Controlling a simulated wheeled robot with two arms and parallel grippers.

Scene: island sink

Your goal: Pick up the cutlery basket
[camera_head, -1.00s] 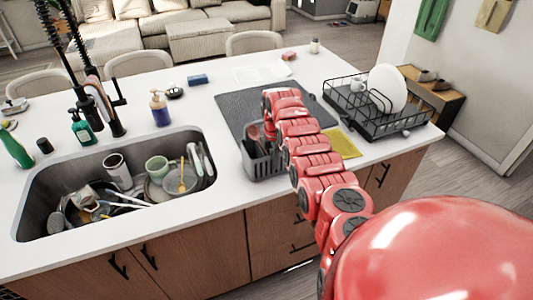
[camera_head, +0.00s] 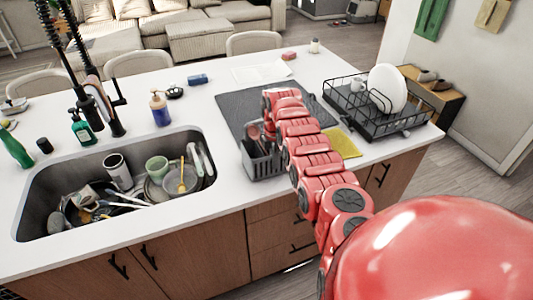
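The cutlery basket (camera_head: 262,165) is a dark grey slotted box on the white counter, right of the sink, at the near edge of a dark drying mat. My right arm reaches in from the lower right and bends down behind the basket's right side. My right gripper (camera_head: 268,133) is at the basket's top, mostly hidden by the arm and the utensils. I cannot tell whether its fingers touch the basket or how far apart they are. My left gripper is not in view.
The sink (camera_head: 40,205) at left holds dishes and cutlery. A black dish rack (camera_head: 375,125) with a white plate (camera_head: 388,88) stands at right, with a yellow cloth (camera_head: 343,143) beside my arm. The drying mat (camera_head: 240,103) has bare room behind the basket.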

